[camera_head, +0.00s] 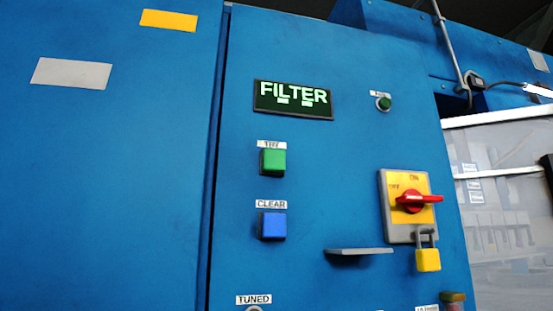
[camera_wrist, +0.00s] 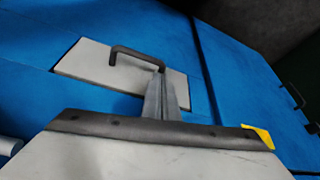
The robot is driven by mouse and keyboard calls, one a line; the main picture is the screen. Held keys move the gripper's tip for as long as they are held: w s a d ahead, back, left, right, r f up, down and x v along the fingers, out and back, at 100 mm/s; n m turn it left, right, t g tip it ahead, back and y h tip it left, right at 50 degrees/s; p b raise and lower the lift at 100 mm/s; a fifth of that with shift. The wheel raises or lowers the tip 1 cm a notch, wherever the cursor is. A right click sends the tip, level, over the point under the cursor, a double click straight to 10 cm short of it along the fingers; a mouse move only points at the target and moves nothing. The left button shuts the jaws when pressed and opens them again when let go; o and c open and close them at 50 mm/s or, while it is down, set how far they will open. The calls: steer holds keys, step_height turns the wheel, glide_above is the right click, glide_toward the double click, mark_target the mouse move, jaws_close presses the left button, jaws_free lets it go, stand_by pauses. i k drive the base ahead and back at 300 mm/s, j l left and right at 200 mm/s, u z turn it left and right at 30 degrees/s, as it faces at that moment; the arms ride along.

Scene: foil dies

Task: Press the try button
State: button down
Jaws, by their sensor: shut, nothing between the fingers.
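The try button (camera_head: 273,162) is a green square button on the blue cabinet front in the head view, under a small white label reading TRY. It is not visible in the wrist view. My gripper (camera_wrist: 160,80) shows in the wrist view with its two grey fingers together and nothing between them. It is in front of a pale panel with a dark handle (camera_wrist: 136,52) on a blue surface; I cannot tell whether it touches them. My gripper is not in the head view, so its distance from the button cannot be told.
A blue CLEAR button (camera_head: 271,226) sits just below the green one. A lit FILTER display (camera_head: 293,100) is above. To the right are a yellow switch plate with a red handle (camera_head: 415,201), a yellow padlock (camera_head: 428,260) and a protruding grey ledge (camera_head: 358,251).

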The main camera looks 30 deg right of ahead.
mark_target(273, 160)
steer(key=z, duration=0.55)
steer(key=k+j+z, duration=0.2)
steer(key=z, duration=0.25)
steer(key=k+j+z, duration=0.2)
steer(key=z, duration=0.3)
steer(key=k+j+z, duration=0.15)
steer(key=z, duration=0.3)
steer(key=k+z, duration=0.2)
steer(key=k, duration=0.8)
